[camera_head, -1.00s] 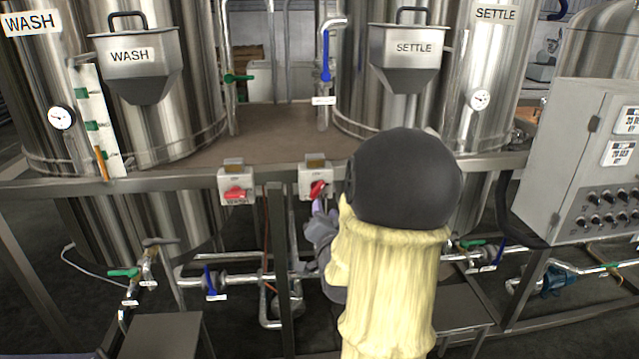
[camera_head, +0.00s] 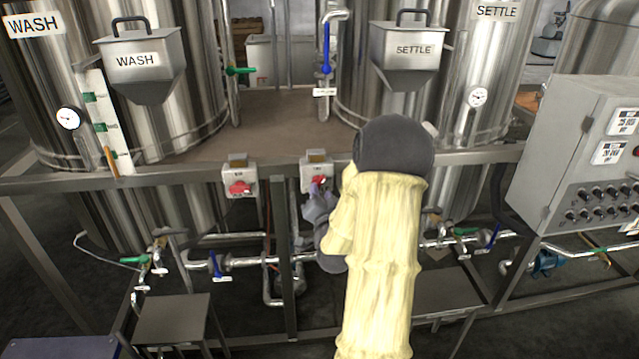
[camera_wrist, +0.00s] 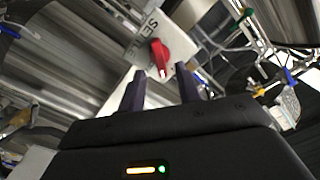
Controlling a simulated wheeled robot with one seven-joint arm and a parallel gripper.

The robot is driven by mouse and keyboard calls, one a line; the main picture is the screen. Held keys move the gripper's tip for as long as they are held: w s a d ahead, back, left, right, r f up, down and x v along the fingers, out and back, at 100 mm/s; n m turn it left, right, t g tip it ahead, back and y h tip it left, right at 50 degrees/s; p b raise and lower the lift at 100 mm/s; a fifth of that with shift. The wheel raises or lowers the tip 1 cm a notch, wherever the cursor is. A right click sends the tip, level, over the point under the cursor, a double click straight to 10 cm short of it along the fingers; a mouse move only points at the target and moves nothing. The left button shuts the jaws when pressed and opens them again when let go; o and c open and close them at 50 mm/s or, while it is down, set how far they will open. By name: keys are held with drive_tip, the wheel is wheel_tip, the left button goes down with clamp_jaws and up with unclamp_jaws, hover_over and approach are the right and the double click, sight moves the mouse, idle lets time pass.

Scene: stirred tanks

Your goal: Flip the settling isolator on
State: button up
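The settling isolator (camera_head: 316,161) is a pale box with a red rotary handle on the frame rail below the SETTLE tank. In the wrist view its red handle (camera_wrist: 160,55) sits on the pale plate (camera_wrist: 183,19) marked SETTLE. My gripper (camera_wrist: 160,70) is open, with its two dark fingers apart and pointing at the handle. The handle shows in line with the gap between the fingertips; I cannot tell whether they touch it. In the head view my gripper (camera_head: 319,189) is just below the handle and partly covers it.
A similar WASH isolator (camera_head: 239,180) with a red handle is on the same rail to the left. Pipes with blue valve handles (camera_head: 218,264) run below the rail. A grey control cabinet (camera_head: 562,150) stands at right. A low step (camera_head: 172,318) stands at lower left.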

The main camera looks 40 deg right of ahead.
sight(319, 185)
drive_tip(key=x, duration=0.4)
clamp_jaws()
drive_tip(key=shift+f+n, duration=0.1)
drive_tip(key=shift+n, duration=0.2)
drive_tip(key=shift+w+a+n+b, duration=0.1)
drive_tip(key=shift+n+b, duration=3.3)
drive_tip(key=shift+b, duration=0.05)
